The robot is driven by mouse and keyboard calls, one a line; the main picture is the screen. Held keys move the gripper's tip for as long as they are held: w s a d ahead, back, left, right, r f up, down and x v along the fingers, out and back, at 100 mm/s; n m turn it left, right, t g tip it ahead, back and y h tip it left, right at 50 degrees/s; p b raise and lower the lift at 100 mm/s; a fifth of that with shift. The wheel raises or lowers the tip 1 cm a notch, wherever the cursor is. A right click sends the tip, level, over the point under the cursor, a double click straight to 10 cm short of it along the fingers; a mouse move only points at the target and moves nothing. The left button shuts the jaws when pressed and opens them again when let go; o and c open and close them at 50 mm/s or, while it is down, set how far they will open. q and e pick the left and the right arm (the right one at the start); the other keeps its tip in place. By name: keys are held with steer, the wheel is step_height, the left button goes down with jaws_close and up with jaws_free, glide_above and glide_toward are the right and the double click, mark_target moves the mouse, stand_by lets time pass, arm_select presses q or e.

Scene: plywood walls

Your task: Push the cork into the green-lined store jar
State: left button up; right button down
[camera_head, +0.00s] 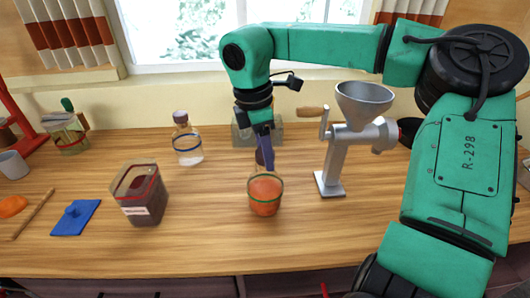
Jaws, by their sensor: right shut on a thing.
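A glass jar (265,197) with orange contents and a green line around it stands upright on the wooden counter, near the middle. My right gripper (264,158) points down just above its mouth. It is shut on a small dark piece that seems to be the cork, mostly hidden between the fingers. Whether the piece touches the jar's rim I cannot tell. My left gripper is not in view.
A metal grinder (342,150) stands close right of the jar. The counter in front is clear.

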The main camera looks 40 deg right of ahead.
steer(key=shift+f, duration=0.15)
steer(key=shift+c, duration=1)
jaws_free()
steer(key=shift+s, duration=0.1)
steer(key=shift+a, duration=0.1)
steer(key=shift+o, duration=0.3)
steer(key=shift+o, duration=0.7)
steer(key=shift+s, duration=0.1)
